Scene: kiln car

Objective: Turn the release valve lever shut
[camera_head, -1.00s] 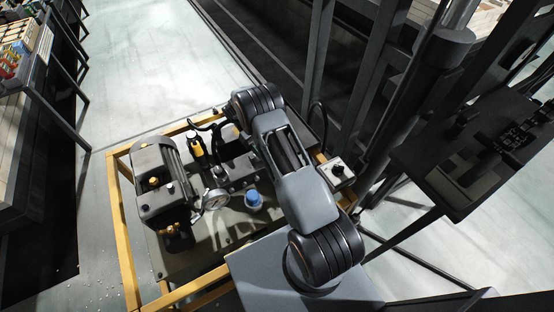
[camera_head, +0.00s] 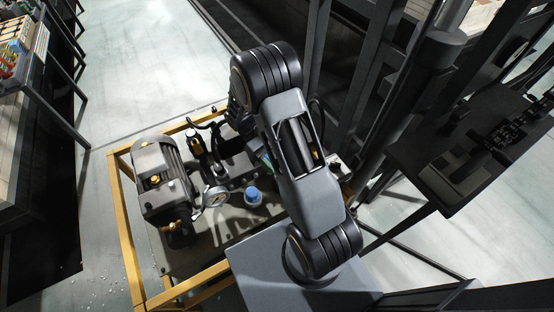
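The hydraulic power unit stands in a yellow frame (camera_head: 128,235) at the lower left. Its dark valve block (camera_head: 238,172) sits mid-unit, partly behind my arm. A dark upright part with a yellow section (camera_head: 195,140) stands beside the block; I cannot tell whether it is the release valve lever. I cannot pick out the lever or its angle for sure. My arm reaches over the unit's right side, and its wrist hangs down beside the valve block. My gripper's fingers cannot be made out among the dark parts there, so neither their opening nor any contact shows.
A motor (camera_head: 160,180), a round gauge (camera_head: 215,197) and a blue cap (camera_head: 253,196) crowd the unit's top. Dark uprights (camera_head: 375,100) and a dark shelf (camera_head: 470,150) stand to the right. Open floor (camera_head: 140,70) lies behind.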

